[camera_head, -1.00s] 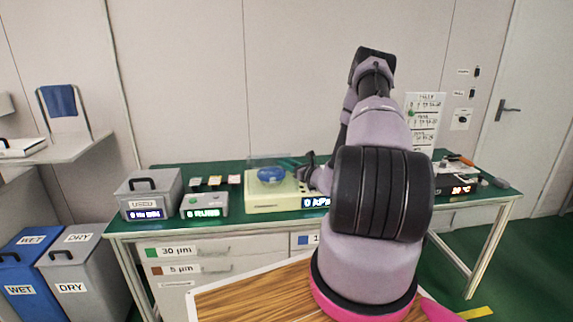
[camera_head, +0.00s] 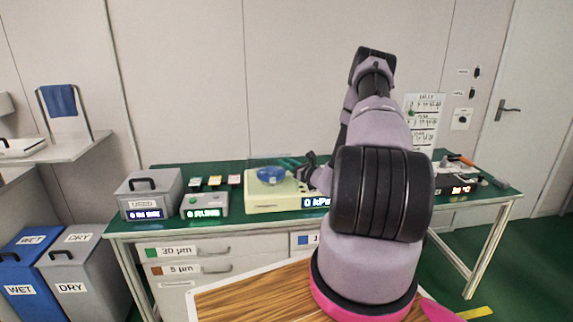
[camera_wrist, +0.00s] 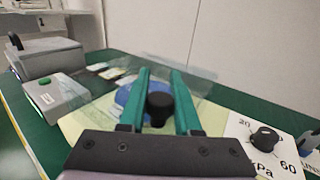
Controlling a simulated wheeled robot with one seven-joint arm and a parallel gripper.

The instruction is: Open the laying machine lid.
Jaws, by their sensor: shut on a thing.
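The lapping machine (camera_head: 262,203) is a cream box on the green bench with a display reading 0 kPa. Its clear lid (camera_wrist: 205,85) shows in the wrist view, with a blue round part (camera_wrist: 124,95) behind it; the blue part also shows in the head view (camera_head: 270,174). My gripper (camera_wrist: 160,100) has two green fingers on either side of a black knob (camera_wrist: 159,108) and is shut on it. In the head view my arm hides the machine's right end, and the lid's tilt is hard to tell.
A grey lidded box (camera_head: 150,192) marked USED and a small grey device (camera_head: 205,204) stand left of the machine. A dial (camera_wrist: 265,139) sits close to my gripper's right. Wet (camera_head: 30,262) and dry (camera_head: 75,265) bins stand left of the bench.

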